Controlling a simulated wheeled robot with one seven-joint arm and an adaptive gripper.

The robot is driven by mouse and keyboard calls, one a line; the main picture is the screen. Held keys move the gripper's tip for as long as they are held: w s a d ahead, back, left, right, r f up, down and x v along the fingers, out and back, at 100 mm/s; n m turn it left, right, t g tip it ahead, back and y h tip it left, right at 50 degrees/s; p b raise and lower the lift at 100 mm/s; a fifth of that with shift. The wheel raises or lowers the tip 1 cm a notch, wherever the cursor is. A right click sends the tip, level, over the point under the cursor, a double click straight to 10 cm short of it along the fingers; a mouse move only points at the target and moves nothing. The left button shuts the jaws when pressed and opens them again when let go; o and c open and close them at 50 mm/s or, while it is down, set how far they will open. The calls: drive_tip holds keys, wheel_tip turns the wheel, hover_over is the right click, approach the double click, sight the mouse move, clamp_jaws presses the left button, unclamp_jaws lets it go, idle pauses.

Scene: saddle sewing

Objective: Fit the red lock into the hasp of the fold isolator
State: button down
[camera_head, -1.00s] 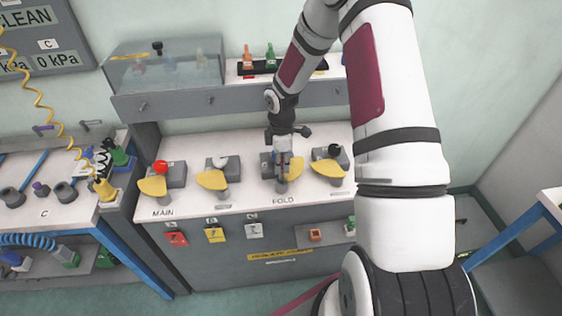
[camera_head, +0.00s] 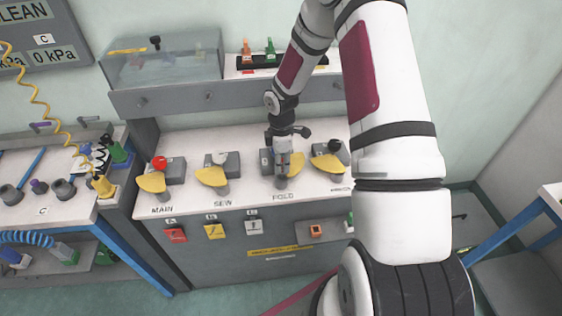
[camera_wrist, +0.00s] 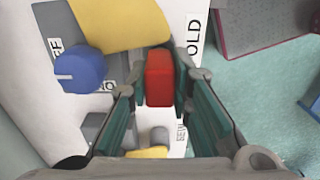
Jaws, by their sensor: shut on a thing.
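My gripper (camera_wrist: 158,82) is shut on the red lock (camera_wrist: 159,76), a small red block between the fingertips in the wrist view. In the head view, my gripper (camera_head: 282,172) is over the fold isolator, in front of its grey box (camera_head: 266,161), and hides much of it. The isolator's yellow plate (camera_head: 298,163) shows to the right; a yellow plate (camera_wrist: 120,22) lies close beside the lock in the wrist view. A blue knob (camera_wrist: 80,69) is left of the lock. The hasp opening, and whether the lock touches it, cannot be made out.
Similar isolators stand on both sides: MAIN with a red knob (camera_head: 158,162), SEW with a white knob (camera_head: 219,158), and one with a black knob (camera_head: 334,145) at right. Tags (camera_head: 214,231) hang on the front panel. A clear-covered case (camera_head: 165,62) stands behind.

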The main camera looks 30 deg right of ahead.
drive_tip(key=shift+f, duration=0.65)
drive_tip(key=c, duration=1.4)
unclamp_jaws()
drive_tip(key=shift+o, duration=0.2)
wheel_tip(320, 180, up, 12)
drive_tip(key=shift+r, duration=0.1)
